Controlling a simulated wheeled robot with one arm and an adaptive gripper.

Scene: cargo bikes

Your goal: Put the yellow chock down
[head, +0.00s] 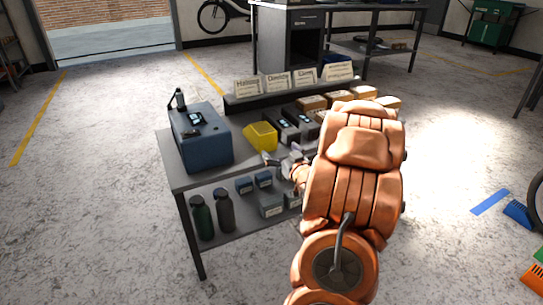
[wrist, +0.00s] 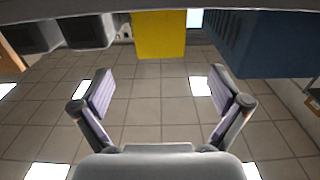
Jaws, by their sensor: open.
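The yellow chock (head: 261,136) sits on the grey table, between the blue box and a row of dark devices. My gripper (head: 281,155) is just in front of the chock at the table's near edge, partly hidden by my arm. In the wrist view the chock (wrist: 158,35) shows at the top middle, beyond the fingertips and apart from them. My gripper (wrist: 159,76) is open there, with its two fingers wide apart and nothing between them.
The blue box (head: 203,140) stands left of the chock, also in the wrist view (wrist: 262,42). Dark devices (head: 283,124) stand right of it. Label cards (head: 277,82) line the back. A lower shelf holds bottles (head: 202,217) and small boxes (head: 264,181). Floor at left is clear.

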